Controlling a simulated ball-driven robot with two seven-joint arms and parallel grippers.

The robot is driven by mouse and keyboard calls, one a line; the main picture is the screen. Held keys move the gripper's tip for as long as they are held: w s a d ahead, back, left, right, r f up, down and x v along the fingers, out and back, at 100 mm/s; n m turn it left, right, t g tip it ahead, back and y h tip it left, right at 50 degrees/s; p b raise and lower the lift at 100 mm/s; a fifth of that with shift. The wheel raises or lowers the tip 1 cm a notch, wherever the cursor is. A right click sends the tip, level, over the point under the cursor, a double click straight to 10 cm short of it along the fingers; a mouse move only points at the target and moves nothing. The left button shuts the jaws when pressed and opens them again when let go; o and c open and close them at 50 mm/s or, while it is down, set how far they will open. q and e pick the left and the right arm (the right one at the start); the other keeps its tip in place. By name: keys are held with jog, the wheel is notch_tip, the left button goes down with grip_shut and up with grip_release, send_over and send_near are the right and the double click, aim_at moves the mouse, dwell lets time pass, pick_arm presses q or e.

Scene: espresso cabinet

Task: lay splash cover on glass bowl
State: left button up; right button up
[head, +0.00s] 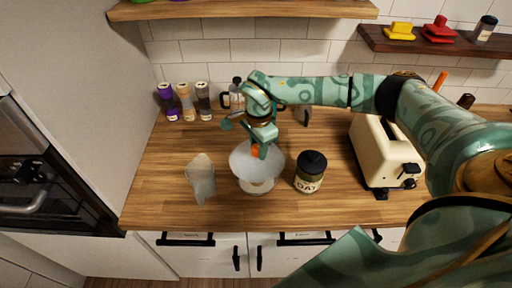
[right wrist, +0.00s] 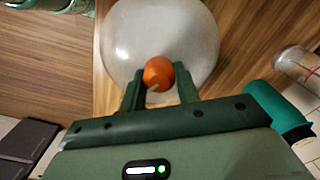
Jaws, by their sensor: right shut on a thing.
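The splash cover (head: 242,163) is a pale, translucent round disc with an orange knob (right wrist: 158,70). My right gripper (head: 261,149) is shut on the knob and holds the cover from above. The cover also fills the top middle of the right wrist view (right wrist: 160,28). The glass bowl (head: 257,186) stands on the wooden counter directly below the cover, and only its lower part shows. The cover hides the bowl's rim, so I cannot tell whether they touch. My left gripper is out of view.
An oat jar (head: 310,172) with a black lid stands close right of the bowl. A translucent container (head: 201,180) stands to the left. A cream toaster (head: 383,155) is at the right. Several spice jars (head: 186,101) line the back left. The front counter is clear.

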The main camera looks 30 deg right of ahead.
aim_at(258, 162)
jog(key=shift+m, duration=0.7)
jog(key=shift+f+b, duration=1.2)
jog(key=shift+f, duration=1.5)
jog(key=shift+p, duration=0.35)
jog(key=shift+s+f, duration=0.1)
jog(key=shift+f, duration=0.75)
dwell(1.0)
jog(key=o, duration=1.6)
jog(key=shift+f, duration=0.1)
jog(key=shift+r, duration=0.2)
